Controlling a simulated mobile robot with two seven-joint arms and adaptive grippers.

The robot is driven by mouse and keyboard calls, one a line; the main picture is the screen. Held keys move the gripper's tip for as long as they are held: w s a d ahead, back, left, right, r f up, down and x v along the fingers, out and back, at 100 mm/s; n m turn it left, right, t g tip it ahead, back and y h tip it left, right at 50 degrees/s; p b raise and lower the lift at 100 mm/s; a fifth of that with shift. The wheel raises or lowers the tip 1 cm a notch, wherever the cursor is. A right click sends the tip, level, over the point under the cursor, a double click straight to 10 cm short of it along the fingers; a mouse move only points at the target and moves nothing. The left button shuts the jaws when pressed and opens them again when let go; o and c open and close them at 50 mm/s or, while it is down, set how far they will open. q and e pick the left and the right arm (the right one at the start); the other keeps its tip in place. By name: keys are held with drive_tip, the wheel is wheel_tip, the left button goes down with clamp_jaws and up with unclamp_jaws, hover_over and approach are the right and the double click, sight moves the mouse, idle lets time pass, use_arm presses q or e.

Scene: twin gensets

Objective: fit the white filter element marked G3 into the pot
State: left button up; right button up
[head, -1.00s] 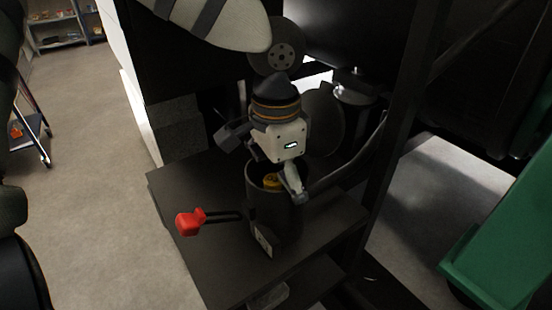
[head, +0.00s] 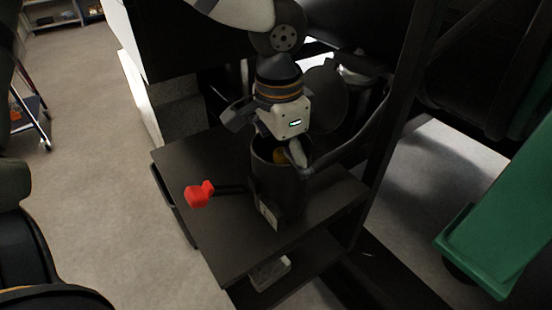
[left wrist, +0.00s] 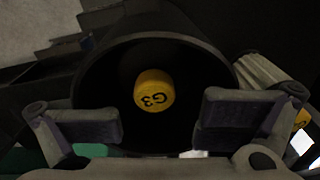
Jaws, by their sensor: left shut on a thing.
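The dark round pot (head: 279,185) stands upright on the dark platform. The element's white body is not seen. My left gripper (head: 282,153) points down over the pot mouth, its fingers at rim height. In the left wrist view the fingers (left wrist: 162,118) stand on both sides of the cap.
A red-ended lever (head: 199,194) juts out left of the pot. A dark pipe (head: 350,145) runs past on the right, near an upright post. A green part (head: 500,225) stands further right. Open floor lies left.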

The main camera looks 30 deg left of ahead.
use_arm(q)
drive_tip(key=o, duration=1.9)
drive_tip(key=shift+g, duration=0.7)
drive_tip(key=f, duration=0.1)
drive_tip(key=s+f, duration=0.1)
drive_tip(key=f, duration=0.2)
drive_tip(key=shift+s+f, duration=0.1)
drive_tip(key=shift+s, duration=0.3)
drive_tip(key=shift+t, duration=0.3)
drive_tip(key=r, duration=0.2)
drive_tip(key=w+r, duration=0.1)
drive_tip(key=r, duration=0.4)
drive_tip(key=shift+w+d+r, duration=0.15)
drive_tip(key=shift+w, duration=0.15)
drive_tip(key=shift+t, duration=0.3)
drive_tip(key=r, duration=0.8)
drive_tip(key=shift+s+r, duration=0.35)
drive_tip(key=shift+r, duration=0.05)
use_arm(e)
drive_tip(key=shift+d+f, duration=0.15)
drive_tip(key=shift+f, duration=0.1)
